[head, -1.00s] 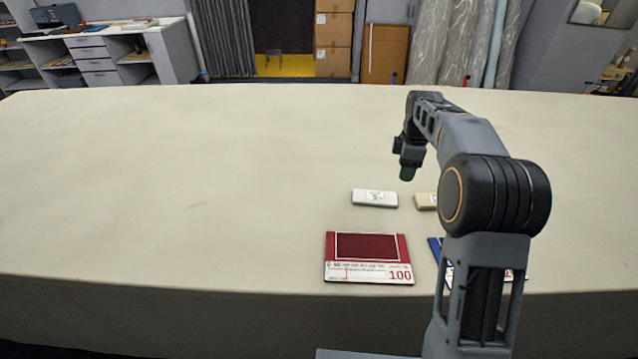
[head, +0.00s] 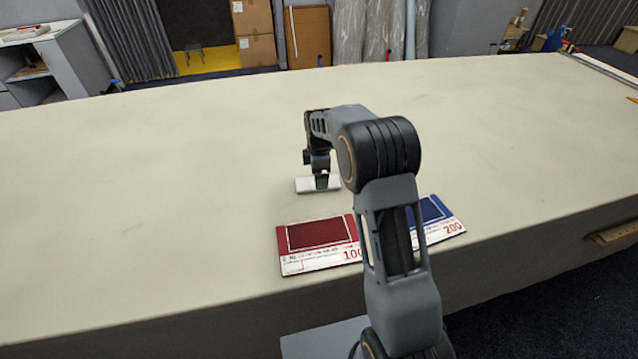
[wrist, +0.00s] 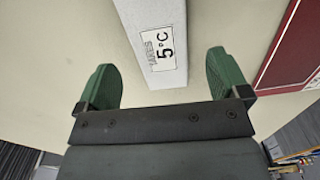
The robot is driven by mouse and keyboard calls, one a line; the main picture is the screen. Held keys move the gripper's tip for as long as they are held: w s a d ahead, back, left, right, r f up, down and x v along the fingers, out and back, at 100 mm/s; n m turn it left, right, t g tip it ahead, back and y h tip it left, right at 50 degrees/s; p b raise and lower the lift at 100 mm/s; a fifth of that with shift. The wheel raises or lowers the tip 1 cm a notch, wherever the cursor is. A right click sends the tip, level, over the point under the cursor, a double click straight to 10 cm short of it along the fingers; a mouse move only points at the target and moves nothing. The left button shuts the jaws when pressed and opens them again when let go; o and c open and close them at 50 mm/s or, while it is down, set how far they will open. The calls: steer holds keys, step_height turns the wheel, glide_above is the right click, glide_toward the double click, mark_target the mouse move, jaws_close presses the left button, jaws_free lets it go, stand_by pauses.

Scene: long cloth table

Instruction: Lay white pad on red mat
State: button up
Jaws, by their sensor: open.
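The white pad (head: 304,186) lies flat on the table behind the red mat, partly hidden by my gripper in the head view. My gripper (wrist: 161,80) is open, with one finger on each side of the pad and gaps visible. In the head view my gripper (head: 321,180) is low at the pad. The red mat (head: 318,232) lies near the table's front edge, marked 100. Its corner also shows in the wrist view (wrist: 292,52).
A blue mat (head: 432,212) marked 200 lies right of the red mat, partly behind my arm. The cream pad is not visible in the head view now. The cloth table (head: 150,190) is clear at left and far right.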

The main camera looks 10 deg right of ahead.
steer(key=shift+d+f, duration=0.1)
steer(key=shift+f, duration=1.65)
steer(key=shift+c, duration=0.2)
steer(key=c, duration=1)
steer(key=shift+o, duration=0.2)
steer(key=shift+r, duration=0.15)
